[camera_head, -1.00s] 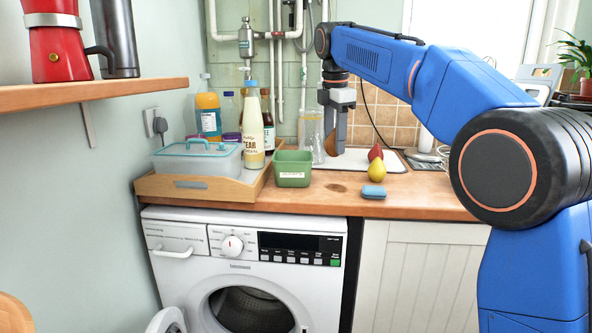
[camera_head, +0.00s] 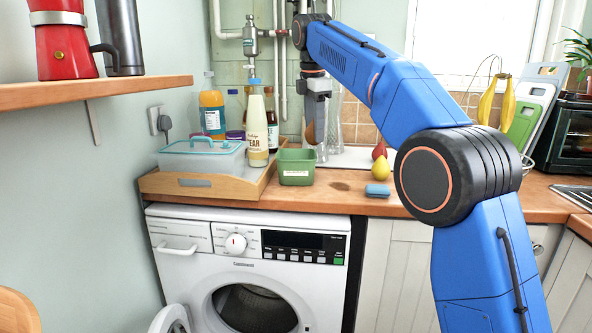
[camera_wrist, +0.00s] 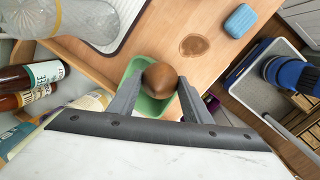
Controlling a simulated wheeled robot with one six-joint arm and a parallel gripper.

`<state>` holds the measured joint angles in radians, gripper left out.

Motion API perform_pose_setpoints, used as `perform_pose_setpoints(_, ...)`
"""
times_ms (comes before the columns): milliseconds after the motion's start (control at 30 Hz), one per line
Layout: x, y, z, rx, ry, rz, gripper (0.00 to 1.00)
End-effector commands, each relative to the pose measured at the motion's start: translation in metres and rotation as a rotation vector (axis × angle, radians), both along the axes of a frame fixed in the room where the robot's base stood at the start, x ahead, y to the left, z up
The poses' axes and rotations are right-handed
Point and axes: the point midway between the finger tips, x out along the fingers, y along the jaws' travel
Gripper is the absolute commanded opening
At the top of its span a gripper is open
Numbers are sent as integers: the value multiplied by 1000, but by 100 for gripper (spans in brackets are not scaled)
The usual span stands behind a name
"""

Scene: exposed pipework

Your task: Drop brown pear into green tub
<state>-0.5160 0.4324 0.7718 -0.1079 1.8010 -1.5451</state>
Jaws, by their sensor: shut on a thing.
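The brown pear (camera_wrist: 159,80) is held between the two fingers of my gripper (camera_wrist: 157,98) in the wrist view. In the head view the pear (camera_head: 310,133) shows at the tip of my gripper (camera_head: 314,125), partly hidden by a finger. The green tub (camera_head: 296,170) stands on the wooden counter, right of the wooden tray. In the wrist view the green tub (camera_wrist: 137,68) lies below the pear, which covers much of its opening. In the head view the pear appears above the tub's right rim.
A wooden tray (camera_head: 190,188) holds a lidded container (camera_head: 200,160) and a milk-coloured bottle (camera_head: 257,130). Right of the tub are a blue sponge (camera_head: 377,190), a yellow pear (camera_head: 381,167) and a red pear (camera_head: 379,150). Clear glassware (camera_head: 334,125) stands behind my gripper.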

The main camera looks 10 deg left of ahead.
Motion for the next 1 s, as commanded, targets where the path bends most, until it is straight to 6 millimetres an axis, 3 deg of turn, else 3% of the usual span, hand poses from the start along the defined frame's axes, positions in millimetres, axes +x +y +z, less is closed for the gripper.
perform_pose_setpoints(100, 5, 19, 2, 0, 0, 0, 18)
perform_pose_setpoints(300, 7, 34, 3, 0, 0, -1, 18)
perform_pose_setpoints(467, 7, 35, -3, 0, 0, -1, 18)
perform_pose_setpoints(1000, 7, 35, -52, 0, 1, -2, 18)
